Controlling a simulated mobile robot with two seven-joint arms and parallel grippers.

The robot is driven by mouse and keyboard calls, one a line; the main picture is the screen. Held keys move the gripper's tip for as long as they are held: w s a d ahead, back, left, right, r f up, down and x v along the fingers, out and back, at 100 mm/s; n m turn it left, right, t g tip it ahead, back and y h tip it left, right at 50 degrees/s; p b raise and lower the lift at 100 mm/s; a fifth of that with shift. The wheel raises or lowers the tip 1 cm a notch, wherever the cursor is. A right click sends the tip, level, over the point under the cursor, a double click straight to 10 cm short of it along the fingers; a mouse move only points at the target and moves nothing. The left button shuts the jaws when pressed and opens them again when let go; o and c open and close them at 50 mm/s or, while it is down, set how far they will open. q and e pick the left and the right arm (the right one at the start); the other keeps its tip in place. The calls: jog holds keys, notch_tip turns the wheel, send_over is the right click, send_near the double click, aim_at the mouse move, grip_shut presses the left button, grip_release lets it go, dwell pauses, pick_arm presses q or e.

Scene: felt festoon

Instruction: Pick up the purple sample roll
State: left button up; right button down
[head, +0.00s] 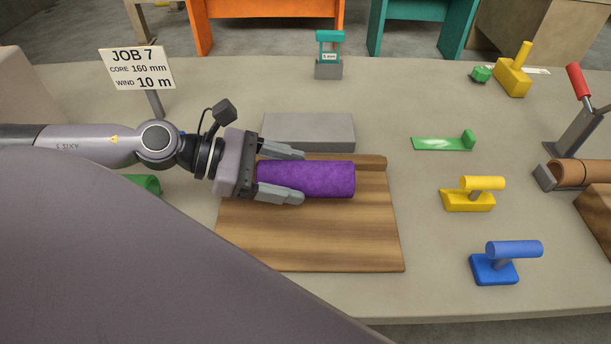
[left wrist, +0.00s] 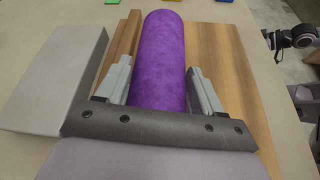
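The purple sample roll (head: 312,180) lies on its side on a wooden board (head: 310,245). My left gripper (head: 290,175) reaches in from the left, around the roll's left end. One finger is on the far side and one on the near side. In the left wrist view the purple roll (left wrist: 160,60) runs between the two fingers (left wrist: 158,80), which stand close along its sides. The fingers are spread apart; contact is hard to judge. The roll appears to rest on the board.
A grey block (head: 310,132) lies just behind the board. A wooden bar (head: 371,162) runs along its back edge. A yellow tool (head: 470,200) and a blue tool (head: 500,265) stand to the right. A job sign (head: 137,70) stands at back left. Bare table lies right of the board.

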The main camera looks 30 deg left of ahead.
pick_arm(q)
jog(key=shift+c, duration=0.7)
jog(key=shift+r, duration=0.15)
